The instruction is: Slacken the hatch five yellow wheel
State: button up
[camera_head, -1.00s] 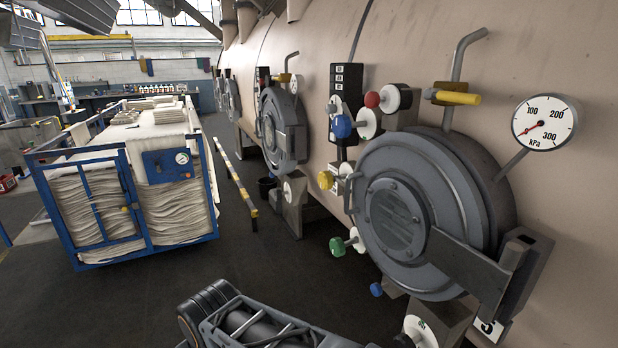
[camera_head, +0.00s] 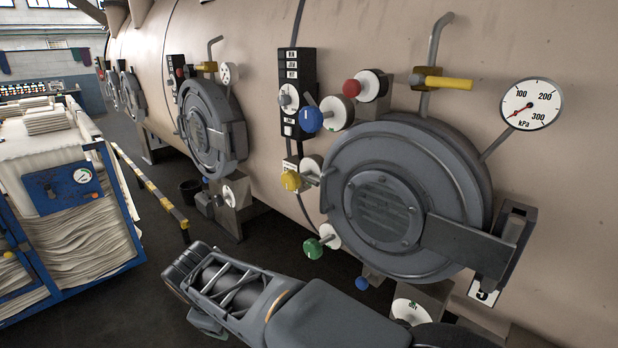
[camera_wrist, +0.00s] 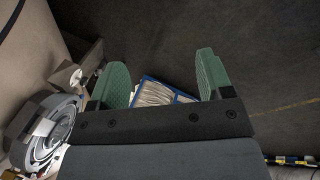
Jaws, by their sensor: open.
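The yellow wheel (camera_head: 291,181) is a small knob on a stem with a white round plate, left of the near grey hatch (camera_head: 383,210) in the head view. The hatch is shut, and a partly hidden tag below its bracket seems to read 5. My gripper (camera_wrist: 160,85) shows in the wrist view with two green-padded fingers spread apart and nothing between them. It points down towards the dark floor, well away from the yellow wheel. The yellow wheel cannot be made out in the wrist view.
A blue wheel (camera_head: 310,119), a red wheel (camera_head: 352,88) and a green wheel (camera_head: 313,248) sit near the yellow one. A yellow-handled valve (camera_head: 447,83) and a pressure gauge (camera_head: 531,104) are above. A blue fabric cart (camera_head: 75,190) and a striped barrier (camera_head: 150,187) stand left.

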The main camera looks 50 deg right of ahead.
jog(key=o, duration=0.3)
jog(key=w+d+r+n+g+h, duration=0.1)
jog(key=w+d+n+h, duration=0.1)
jog(key=d+n, duration=0.1)
jog(key=w+d+r+n+h, duration=0.2)
jog(key=d+n, duration=0.1)
jog(key=d, duration=0.2)
jog(key=w+d+r+n+g+h, duration=0.1)
jog(key=w+d+n+h, duration=0.2)
jog(key=d+n, duration=0.1)
jog(key=shift+d+r+g, duration=0.3)
jog(key=shift+d+r, duration=0.1)
jog(key=shift+d, duration=0.2)
jog(key=shift+o, duration=0.2)
jog(key=n+g+h, duration=0.1)
jog(key=n+h, duration=0.7)
jog(key=n, duration=0.3)
send_near(286, 180)
jog(key=d, duration=0.4)
jog(key=d+p, duration=0.1)
jog(key=d, duration=0.3)
jog(key=s+d, duration=0.1)
jog(key=d, duration=0.3)
jog(key=shift+f, duration=0.1)
jog(key=shift+d, duration=0.7)
jog(key=shift+c, duration=0.2)
jog(key=c, duration=0.9)
